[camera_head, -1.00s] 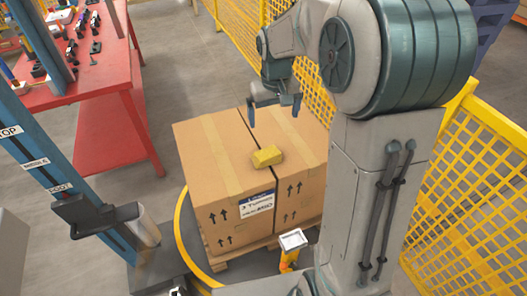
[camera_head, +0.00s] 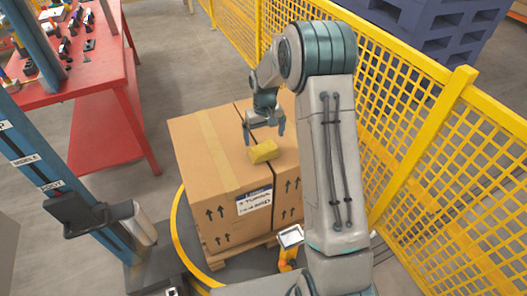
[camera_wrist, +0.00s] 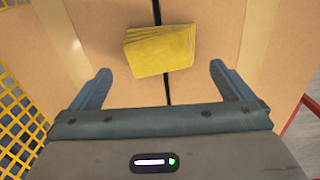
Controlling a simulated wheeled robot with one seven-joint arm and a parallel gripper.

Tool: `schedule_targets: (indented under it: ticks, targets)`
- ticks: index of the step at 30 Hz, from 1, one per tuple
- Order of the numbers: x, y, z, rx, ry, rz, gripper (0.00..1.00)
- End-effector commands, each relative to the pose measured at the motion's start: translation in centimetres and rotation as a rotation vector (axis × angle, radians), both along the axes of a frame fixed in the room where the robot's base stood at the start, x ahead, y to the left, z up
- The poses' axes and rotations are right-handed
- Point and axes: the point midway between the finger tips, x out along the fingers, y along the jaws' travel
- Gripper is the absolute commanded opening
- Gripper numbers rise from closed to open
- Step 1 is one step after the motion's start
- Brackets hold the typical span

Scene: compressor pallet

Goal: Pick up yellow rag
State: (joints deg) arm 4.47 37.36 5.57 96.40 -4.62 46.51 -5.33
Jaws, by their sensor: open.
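The yellow rag (camera_head: 263,152) is a folded block lying on top of a large cardboard box (camera_head: 205,165), near the dark seam across its top. My gripper (camera_head: 264,130) is open above the box, just behind the rag in the head view. In the wrist view the rag (camera_wrist: 160,49) lies ahead of my open fingers (camera_wrist: 163,80), roughly centred between them and slightly tilted. The fingers look apart from the rag, with nothing held. The height of the fingertips over the box is hard to tell.
The box stands on a wooden pallet (camera_head: 222,262). A yellow mesh fence (camera_head: 435,150) runs behind and to the right. A blue post (camera_head: 60,170) stands at the left. A red workbench (camera_head: 105,70) with tools is at the back left. Bare floor lies between bench and box.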

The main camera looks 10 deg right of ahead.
Motion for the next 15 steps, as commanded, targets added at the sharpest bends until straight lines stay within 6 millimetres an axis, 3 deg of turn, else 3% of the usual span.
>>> schedule_targets:
  ticks: [8, 15]
  targets:
    - [0.0, 0.1, -2.2, 0.0, 0.002, 0.001, 1.0]
    - [0.0, 0.4, -5.4, 0.0, 0.003, 0.001, 1.0]
